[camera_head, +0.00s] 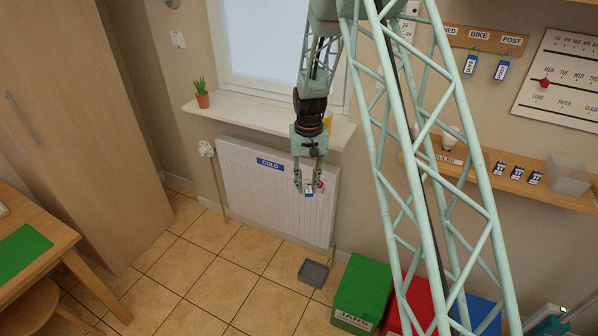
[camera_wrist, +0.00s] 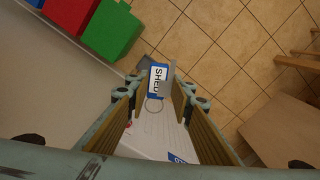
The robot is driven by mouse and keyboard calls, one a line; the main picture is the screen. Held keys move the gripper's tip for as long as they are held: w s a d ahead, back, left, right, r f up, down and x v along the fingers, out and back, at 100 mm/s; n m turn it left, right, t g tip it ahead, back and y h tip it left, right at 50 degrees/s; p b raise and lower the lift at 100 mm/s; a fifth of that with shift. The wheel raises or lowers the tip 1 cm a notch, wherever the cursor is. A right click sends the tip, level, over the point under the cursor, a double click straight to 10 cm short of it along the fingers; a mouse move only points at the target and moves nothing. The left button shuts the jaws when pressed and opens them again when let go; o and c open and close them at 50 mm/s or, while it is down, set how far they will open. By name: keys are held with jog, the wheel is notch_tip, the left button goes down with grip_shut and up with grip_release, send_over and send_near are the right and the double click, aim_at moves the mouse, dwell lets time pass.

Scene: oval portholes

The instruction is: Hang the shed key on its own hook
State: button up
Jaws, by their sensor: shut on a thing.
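My gripper (camera_head: 308,186) hangs in front of the radiator below the window. It is shut on the shed key (camera_wrist: 158,82), whose blue and white tag reads SHED in the wrist view. The tag also shows between the fingertips in the head view (camera_head: 308,191). A ring hangs by the tag in the wrist view. The hook rail (camera_head: 484,38) is on the wall at the upper right, with hooks labelled BIKE and POST and one label ending in ED, partly hidden by my arm. The bike key (camera_head: 470,64) and the post key (camera_head: 501,70) hang there.
The radiator (camera_head: 255,200) is close behind my gripper, under the window sill (camera_head: 250,116) with a potted plant (camera_head: 202,93). A wooden shelf (camera_head: 490,180) with several small items is below the rail. Green (camera_head: 362,290), red and blue bins stand on the floor.

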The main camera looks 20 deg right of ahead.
jog(key=s+d+f+n+b, duration=0.1)
jog(key=s+f+n+b, duration=0.1)
jog(key=s+f, duration=0.3)
jog(key=s+b, duration=0.1)
jog(key=s, duration=0.3)
jog(key=shift+s+f, duration=0.2)
jog(key=shift+d, duration=0.1)
